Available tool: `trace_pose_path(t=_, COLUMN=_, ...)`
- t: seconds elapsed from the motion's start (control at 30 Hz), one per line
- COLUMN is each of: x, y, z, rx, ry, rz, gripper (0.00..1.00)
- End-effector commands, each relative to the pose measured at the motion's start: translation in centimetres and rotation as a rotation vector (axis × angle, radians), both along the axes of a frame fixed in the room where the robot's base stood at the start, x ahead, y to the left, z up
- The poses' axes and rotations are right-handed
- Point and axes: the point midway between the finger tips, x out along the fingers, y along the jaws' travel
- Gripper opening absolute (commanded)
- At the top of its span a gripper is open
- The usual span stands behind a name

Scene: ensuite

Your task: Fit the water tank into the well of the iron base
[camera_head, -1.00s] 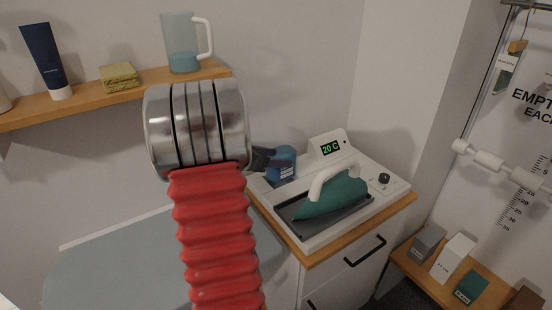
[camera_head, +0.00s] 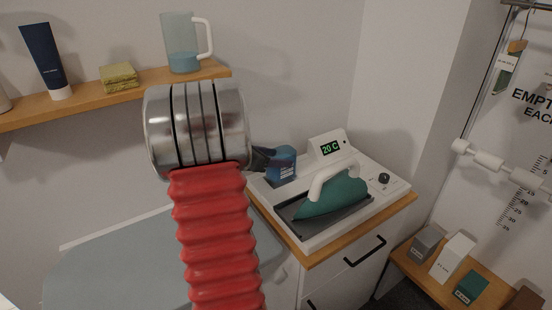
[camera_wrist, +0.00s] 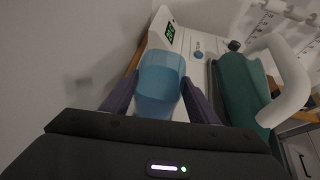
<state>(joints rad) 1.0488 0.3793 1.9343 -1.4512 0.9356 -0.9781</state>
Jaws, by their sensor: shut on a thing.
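The blue translucent water tank (camera_head: 283,166) is at the back left of the white iron base (camera_head: 313,240). My gripper (camera_head: 264,158) is shut on the tank from the left; its fingertips are partly hidden by my arm. In the wrist view the tank (camera_wrist: 160,84) sits between the two dark fingers (camera_wrist: 158,104), above the base's left end. The well is hidden under or behind the tank, and I cannot tell whether the tank is inside it. A small blue round fitting (camera_wrist: 198,54) shows on the base panel.
A teal iron (camera_head: 334,194) with a white handle rests on the base, right of the tank. The base stands on a wood-topped cabinet (camera_head: 331,257). A grey ironing board (camera_head: 130,265) is at the lower left. A wall shelf (camera_head: 110,97) holds a jug (camera_head: 183,45).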

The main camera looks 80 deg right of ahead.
Motion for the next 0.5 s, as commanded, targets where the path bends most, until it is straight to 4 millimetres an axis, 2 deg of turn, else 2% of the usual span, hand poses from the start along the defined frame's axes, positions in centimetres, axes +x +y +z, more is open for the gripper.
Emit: trace_pose_path(t=0.5, x=0.03, y=-0.02, z=-0.66, rx=-0.001, ry=0.0, rz=0.001, gripper=0.14)
